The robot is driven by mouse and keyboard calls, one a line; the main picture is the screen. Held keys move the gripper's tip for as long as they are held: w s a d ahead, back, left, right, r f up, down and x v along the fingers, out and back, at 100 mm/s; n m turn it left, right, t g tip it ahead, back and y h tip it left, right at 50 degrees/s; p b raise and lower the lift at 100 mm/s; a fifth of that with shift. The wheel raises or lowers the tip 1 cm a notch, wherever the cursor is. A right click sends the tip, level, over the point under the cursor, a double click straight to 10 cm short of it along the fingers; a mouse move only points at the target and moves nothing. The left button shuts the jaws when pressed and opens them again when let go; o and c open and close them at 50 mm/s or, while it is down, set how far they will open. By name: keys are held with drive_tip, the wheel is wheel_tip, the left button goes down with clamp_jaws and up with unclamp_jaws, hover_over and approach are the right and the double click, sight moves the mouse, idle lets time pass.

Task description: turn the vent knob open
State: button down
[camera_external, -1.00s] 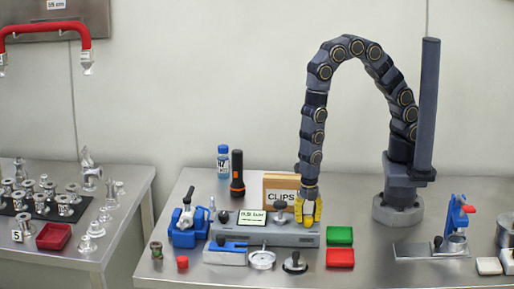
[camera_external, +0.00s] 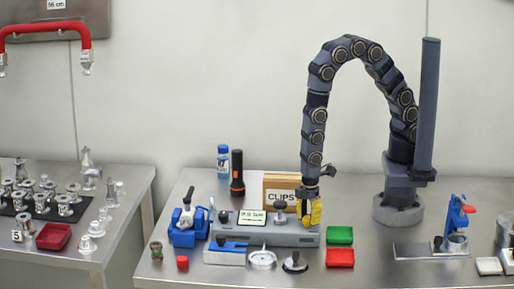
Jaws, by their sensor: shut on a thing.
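The grey unit (camera_external: 285,240) with a lit display (camera_external: 252,217) stands in the middle of the steel bench. My gripper (camera_external: 311,221) points straight down at the unit's right end, its yellow fingers shut. The vent knob is not seen apart from the fingers; they cover the spot at that end, so what they hold is hidden. A small dark-topped knob (camera_external: 280,206) stands on the unit just left of my gripper. The display text is too small to read surely.
A CLIPS box (camera_external: 272,186) stands close behind my gripper. Green (camera_external: 339,235) and red (camera_external: 340,257) trays lie to its right. A blue clamp-like device (camera_external: 188,225), a flashlight (camera_external: 237,175) and a bottle (camera_external: 223,160) are at the left.

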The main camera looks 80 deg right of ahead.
sight(309, 218)
drive_tip(key=m, duration=0.4)
drive_tip(key=shift+m, duration=0.3)
drive_tip(key=shift+a+m, duration=0.1)
drive_tip(key=shift+m, duration=1.9)
drive_tip(key=c, duration=0.7)
unclamp_jaws()
wheel_tip(309, 218, up, 12)
